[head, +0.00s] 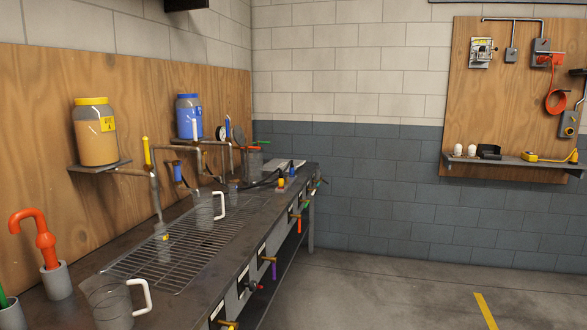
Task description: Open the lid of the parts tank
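No lid or tank marked as the parts tank can be told for sure. A clear jar (95,137) with tan contents, a yellow lid (91,101) and a yellow label stands on a small wall shelf at the left. A blue jar (188,120) with a blue lid (187,97) stands on another shelf farther back. Both lids sit on their jars. Pipes (156,190) with yellow and blue handles run below the jars. Neither of my grippers is in view.
A long metal workbench (192,274) with a grate (182,256) runs along the left wall. It holds clear jugs (205,208) with white handles and an orange-handled tool (40,238) in a grey cup. Coloured handles line its front. The floor (390,295) to the right is clear.

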